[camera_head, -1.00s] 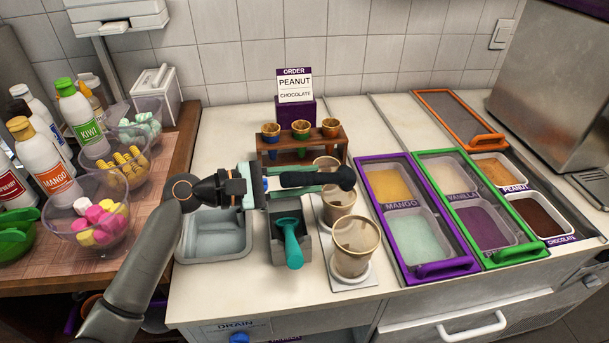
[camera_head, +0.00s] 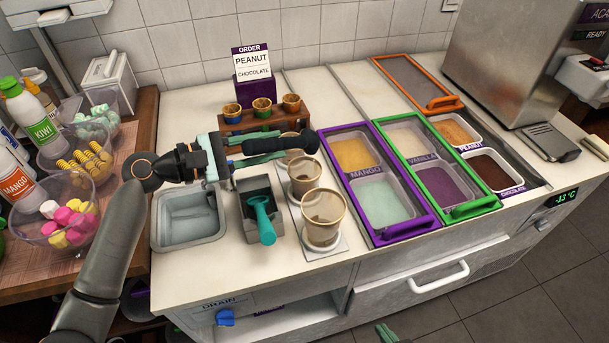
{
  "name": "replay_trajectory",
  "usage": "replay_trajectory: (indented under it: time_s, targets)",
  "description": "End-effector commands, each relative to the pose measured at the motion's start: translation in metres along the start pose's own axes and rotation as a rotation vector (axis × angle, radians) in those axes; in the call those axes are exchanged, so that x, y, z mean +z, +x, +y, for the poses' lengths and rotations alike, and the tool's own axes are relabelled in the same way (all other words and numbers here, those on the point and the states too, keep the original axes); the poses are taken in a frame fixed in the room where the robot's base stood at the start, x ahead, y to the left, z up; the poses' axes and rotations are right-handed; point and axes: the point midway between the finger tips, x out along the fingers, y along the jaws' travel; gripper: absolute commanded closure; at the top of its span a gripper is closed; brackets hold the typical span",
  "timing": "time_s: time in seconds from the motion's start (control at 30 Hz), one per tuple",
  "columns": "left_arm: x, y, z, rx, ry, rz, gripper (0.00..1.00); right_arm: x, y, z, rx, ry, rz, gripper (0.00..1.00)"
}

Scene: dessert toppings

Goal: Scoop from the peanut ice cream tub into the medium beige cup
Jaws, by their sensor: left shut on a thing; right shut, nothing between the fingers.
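The peanut tub (camera_head: 455,131), with tan ice cream, is uncovered at the right of the counter; its label reads PEANUT. Three beige cups stand in a row: a front cup (camera_head: 323,222), a middle cup (camera_head: 305,180) and a back cup partly hidden by my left gripper. I cannot tell their sizes for certain. My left gripper (camera_head: 232,160) is shut on a black-handled tool (camera_head: 280,146), held level above the counter behind the cups; its working end is not clear. My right gripper (camera_head: 386,334) shows only its green tips at the bottom edge, shut and empty.
A teal scoop (camera_head: 262,222) sits in a grey holder beside a sink basin (camera_head: 188,222). Purple (camera_head: 405,236) and green (camera_head: 470,207) frames surround other tubs. The chocolate tub (camera_head: 495,172) is uncovered. An orange-framed lid (camera_head: 415,80) lies behind the peanut tub. A cone rack stands behind.

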Motion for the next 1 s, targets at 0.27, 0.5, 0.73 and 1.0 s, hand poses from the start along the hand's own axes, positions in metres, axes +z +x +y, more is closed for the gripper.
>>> replay_trajectory:
  time_s: [0.27,0.5,0.73,1.0]
  targets:
    - [0.02,-0.004,0.018,0.001,0.003,-0.001,1.0,-0.003,-0.003,0.0,0.0,0.0,0.0,1.0]
    - [0.021,-0.004,0.018,0.0,0.003,0.0,1.0,-0.003,-0.003,0.0,0.0,0.0,-0.001,1.0]
    - [0.026,-0.005,0.026,-0.134,0.257,0.003,1.0,-0.003,-0.003,0.0,0.0,0.0,-0.002,1.0]
    - [0.036,-0.007,0.033,-0.377,0.709,0.003,1.0,-0.002,-0.003,0.0,0.0,0.0,-0.002,1.0]
